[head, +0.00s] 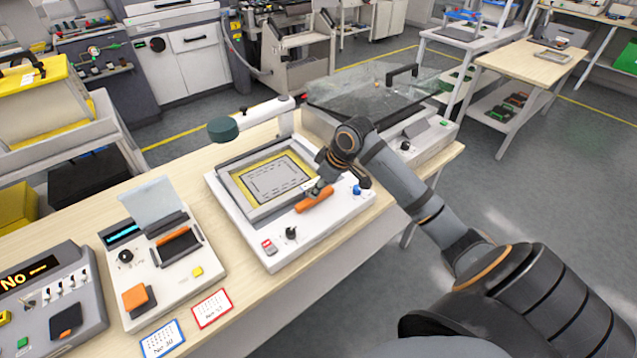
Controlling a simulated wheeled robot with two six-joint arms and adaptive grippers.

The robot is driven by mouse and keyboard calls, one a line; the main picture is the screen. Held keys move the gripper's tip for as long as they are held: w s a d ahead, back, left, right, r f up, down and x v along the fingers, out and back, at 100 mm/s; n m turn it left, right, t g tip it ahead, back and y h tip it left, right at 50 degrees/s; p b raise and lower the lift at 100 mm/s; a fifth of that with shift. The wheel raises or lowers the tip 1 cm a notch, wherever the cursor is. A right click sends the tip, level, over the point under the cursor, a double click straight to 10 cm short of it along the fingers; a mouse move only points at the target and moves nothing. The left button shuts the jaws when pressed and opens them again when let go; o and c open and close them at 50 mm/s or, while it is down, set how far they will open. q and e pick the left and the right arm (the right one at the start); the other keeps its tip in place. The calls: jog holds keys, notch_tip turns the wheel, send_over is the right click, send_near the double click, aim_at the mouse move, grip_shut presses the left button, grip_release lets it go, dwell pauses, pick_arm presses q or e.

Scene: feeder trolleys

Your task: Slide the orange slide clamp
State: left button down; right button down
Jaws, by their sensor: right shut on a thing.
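An orange slide clamp (314,200), a short bar, lies at the front right edge of the framed plate on a white bench device (250,228). My right gripper (319,189) reaches in from the right and is shut on the clamp from above. Its fingers partly cover the clamp's top. The yellow-edged plate (275,180) sits in the device's grey frame beside the clamp. My left gripper is not in view.
A dark green round head on a white arm (223,129) stands behind the frame. A blue knob (357,190) and a black knob (291,233) are close by. Left is a second device with an orange bar (172,236). A clear-lidded machine (375,92) stands behind.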

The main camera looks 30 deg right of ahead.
jog(key=shift+s+f, duration=0.15)
jog(key=c, duration=1.4)
grip_release()
jog(key=shift+c, duration=0.2)
jog(key=o, duration=0.3)
jog(key=shift+a, duration=0.1)
jog(key=shift+o, duration=0.2)
jog(key=shift+r, duration=0.35)
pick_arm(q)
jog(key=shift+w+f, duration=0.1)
pick_arm(e)
jog(key=v, duration=1.1)
